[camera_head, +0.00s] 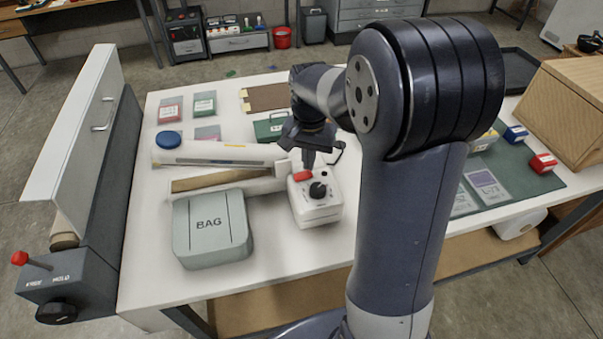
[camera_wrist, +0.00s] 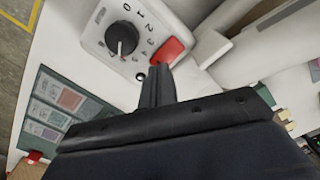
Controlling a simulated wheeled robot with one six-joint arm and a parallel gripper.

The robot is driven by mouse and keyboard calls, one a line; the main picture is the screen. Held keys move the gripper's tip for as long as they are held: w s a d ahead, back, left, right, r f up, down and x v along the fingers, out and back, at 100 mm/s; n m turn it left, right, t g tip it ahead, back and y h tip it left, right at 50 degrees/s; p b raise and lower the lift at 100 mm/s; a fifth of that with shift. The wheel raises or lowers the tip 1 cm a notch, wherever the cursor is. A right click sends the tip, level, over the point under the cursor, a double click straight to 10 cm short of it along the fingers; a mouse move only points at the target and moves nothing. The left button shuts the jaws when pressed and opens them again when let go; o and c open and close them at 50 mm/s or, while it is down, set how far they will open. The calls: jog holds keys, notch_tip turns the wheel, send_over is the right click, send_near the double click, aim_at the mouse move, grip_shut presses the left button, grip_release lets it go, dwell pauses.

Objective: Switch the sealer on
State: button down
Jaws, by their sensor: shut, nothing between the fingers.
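The sealer is a long white bar (camera_head: 220,154) with a white control box (camera_head: 318,215) at its right end, on the white table. The box carries a red switch (camera_head: 303,176) and a black dial (camera_head: 318,190). In the wrist view the red switch (camera_wrist: 167,50) lies beside the numbered black dial (camera_wrist: 121,39). My gripper (camera_head: 308,166) is shut and empty, pointing down at the switch. In the wrist view its fingertips (camera_wrist: 157,70) are right at the switch's near edge. I cannot tell whether they touch it.
A grey-green BAG box (camera_head: 212,228) stands left of the control box. A blue round lid (camera_head: 168,139) and labelled bags lie behind the sealer. A large machine with a raised white lid (camera_head: 78,120) and a red-knobbed lever (camera_head: 19,258) stands at the left. A wooden box (camera_head: 575,100) stands right.

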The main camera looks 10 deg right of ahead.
aim_at(308, 173)
jog(key=shift+f+b, duration=0.65)
jog(key=shift+f, duration=0.3)
dwell(0.6)
jog(key=shift+r, duration=0.2)
notch_tip(308, 173, up, 7)
jog(key=p, duration=0.6)
jog(key=shift+f, duration=0.1)
jog(key=shift+f, duration=0.2)
notch_tip(308, 173, down, 7)
jog(key=b, duration=0.6)
jog(key=shift+r, duration=0.25)
